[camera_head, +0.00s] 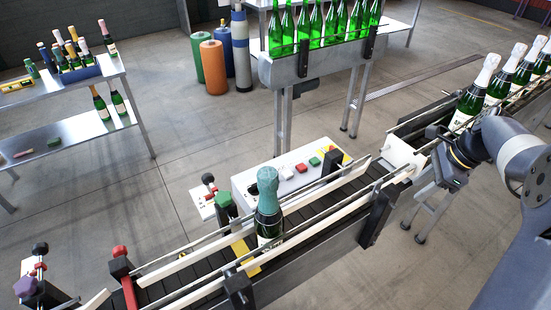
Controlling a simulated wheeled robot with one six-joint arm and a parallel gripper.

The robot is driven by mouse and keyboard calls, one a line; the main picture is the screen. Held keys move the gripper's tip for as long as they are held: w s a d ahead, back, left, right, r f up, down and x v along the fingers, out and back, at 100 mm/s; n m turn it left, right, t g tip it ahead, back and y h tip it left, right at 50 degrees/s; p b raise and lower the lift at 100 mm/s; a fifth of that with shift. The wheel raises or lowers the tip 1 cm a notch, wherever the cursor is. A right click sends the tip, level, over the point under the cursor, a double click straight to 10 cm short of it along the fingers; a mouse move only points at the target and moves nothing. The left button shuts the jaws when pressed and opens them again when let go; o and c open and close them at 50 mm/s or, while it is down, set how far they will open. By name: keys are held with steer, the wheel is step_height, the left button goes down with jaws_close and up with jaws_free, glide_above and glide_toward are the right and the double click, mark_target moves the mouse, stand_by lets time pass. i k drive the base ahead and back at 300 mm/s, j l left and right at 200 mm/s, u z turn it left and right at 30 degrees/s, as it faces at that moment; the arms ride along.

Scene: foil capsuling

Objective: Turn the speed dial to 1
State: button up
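The white control box (290,182) stands behind the conveyor, near the middle of the view. Its top carries red and green buttons and a yellow label. A dark round knob (254,188) at the box's left end may be the speed dial; its marks and setting are too small to read. A bottle with a teal top partly hides that end. My gripper (440,152) is at the right, over the conveyor's right part, well apart from the box. Its fingers are not clear enough to tell whether they are open or shut.
The teal-topped bottle (268,212) stands upright on the conveyor (340,196) between guide rails. Several white-capped bottles (470,92) stand at the upper right. Green bottles (316,25) stand on a rack behind the box.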

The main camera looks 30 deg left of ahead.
mark_target(253, 188)
steer(key=i+l+u, duration=0.15)
steer(key=i+u, duration=0.2)
steer(key=i, duration=0.2)
steer(key=i+u, duration=0.3)
steer(key=l+u, duration=0.15)
steer(key=u, duration=0.2)
steer(key=j+u, duration=0.4)
steer(key=u, duration=0.2)
